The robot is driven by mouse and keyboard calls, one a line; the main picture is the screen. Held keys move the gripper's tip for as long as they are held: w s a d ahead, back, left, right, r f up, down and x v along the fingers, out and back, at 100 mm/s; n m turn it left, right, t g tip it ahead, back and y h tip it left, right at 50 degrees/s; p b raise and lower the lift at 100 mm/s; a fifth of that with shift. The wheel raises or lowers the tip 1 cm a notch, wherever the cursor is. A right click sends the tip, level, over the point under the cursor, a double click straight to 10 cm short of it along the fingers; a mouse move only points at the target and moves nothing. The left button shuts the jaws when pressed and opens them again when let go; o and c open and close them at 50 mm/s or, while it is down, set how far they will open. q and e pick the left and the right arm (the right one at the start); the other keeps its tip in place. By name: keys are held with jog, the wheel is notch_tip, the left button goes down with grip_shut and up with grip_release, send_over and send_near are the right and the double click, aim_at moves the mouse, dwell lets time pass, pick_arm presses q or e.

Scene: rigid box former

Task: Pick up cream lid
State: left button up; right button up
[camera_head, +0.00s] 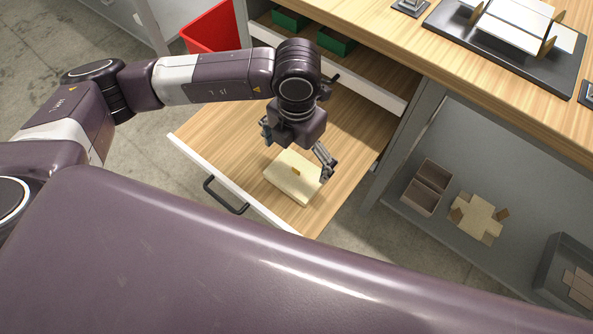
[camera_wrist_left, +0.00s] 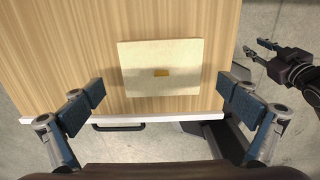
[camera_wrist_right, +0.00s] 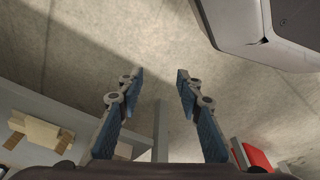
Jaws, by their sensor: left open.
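The cream lid (camera_head: 290,180) lies flat in the open wooden drawer, near its front right corner. It is a pale rectangular piece with a small tan tab on top; it also shows in the left wrist view (camera_wrist_left: 135,60). My left gripper (camera_head: 297,153) is open above the lid, its fingers pointing down. In the left wrist view, my left fingers (camera_wrist_left: 164,92) stand wide apart, with the lid between and ahead of them. My right gripper (camera_wrist_right: 160,78) is open and empty over the floor. It also shows at the right of the left wrist view (camera_wrist_left: 262,52).
The open drawer (camera_head: 345,140) has a white front with a black handle (camera_head: 225,197). A drawer above holds green boxes (camera_head: 335,42). A red bin (camera_head: 212,30) stands behind. The worktop (camera_head: 490,75) overhangs at the right, above a grey shelf with a divided box (camera_head: 427,187) and a flat cardboard blank (camera_head: 477,217).

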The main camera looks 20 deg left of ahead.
aim_at(295, 175)
pick_arm(q)
jog(key=f, duration=0.3)
jog(key=s+f, duration=0.1)
jog(key=f, duration=0.1)
jog(key=shift+a+f, duration=0.1)
jog(key=shift+f, duration=0.15)
jog(key=c, duration=0.8)
pick_arm(e)
jog(key=shift+w+r, duration=0.4)
jog(key=shift+r, duration=0.35)
